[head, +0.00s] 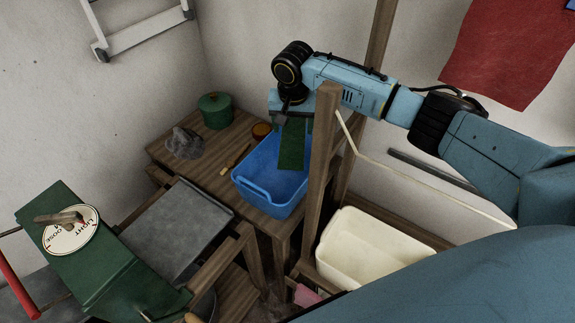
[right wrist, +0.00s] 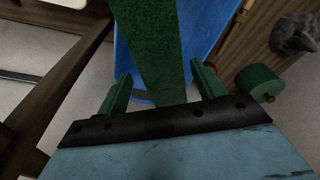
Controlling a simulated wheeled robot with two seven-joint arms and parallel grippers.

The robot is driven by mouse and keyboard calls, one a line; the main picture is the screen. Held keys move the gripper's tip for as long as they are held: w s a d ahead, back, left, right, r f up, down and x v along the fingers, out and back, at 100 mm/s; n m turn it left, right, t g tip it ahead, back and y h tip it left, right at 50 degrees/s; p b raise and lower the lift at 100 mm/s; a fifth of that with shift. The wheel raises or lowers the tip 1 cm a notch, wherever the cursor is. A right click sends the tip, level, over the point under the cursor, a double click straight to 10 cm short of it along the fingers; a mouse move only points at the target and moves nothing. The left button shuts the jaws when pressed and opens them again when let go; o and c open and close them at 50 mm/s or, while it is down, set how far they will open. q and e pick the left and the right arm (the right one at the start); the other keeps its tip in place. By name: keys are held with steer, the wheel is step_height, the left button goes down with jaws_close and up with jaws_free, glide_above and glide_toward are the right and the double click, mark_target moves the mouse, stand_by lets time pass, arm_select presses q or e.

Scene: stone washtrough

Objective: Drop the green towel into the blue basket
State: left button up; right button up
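The green towel (head: 292,146) hangs down over the blue basket (head: 268,192), its lower part inside the rim. My right gripper (head: 293,112) is above the basket, at the towel's upper end. In the right wrist view, its two green fingers (right wrist: 162,82) stand apart, with the towel (right wrist: 150,45) between them and a gap on either side. The towel's near end is hidden by the gripper body. The blue basket (right wrist: 205,25) shows behind the towel there. My left gripper is not in view.
A wooden post (head: 319,175) stands close right of the basket. A green pot (head: 215,110), a grey lump (head: 184,144) and a small brush (head: 236,159) lie on the wooden table left of it. A cream tub (head: 360,245) stands lower right.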

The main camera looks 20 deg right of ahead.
steer(key=o, duration=0.3)
steer(key=r, duration=0.4)
steer(key=s+r, duration=0.1)
steer(key=r, duration=0.3)
steer(key=a+r, duration=0.1)
steer(key=r, duration=0.4)
steer(key=shift+s+r, duration=0.1)
steer(key=shift+s, duration=0.3)
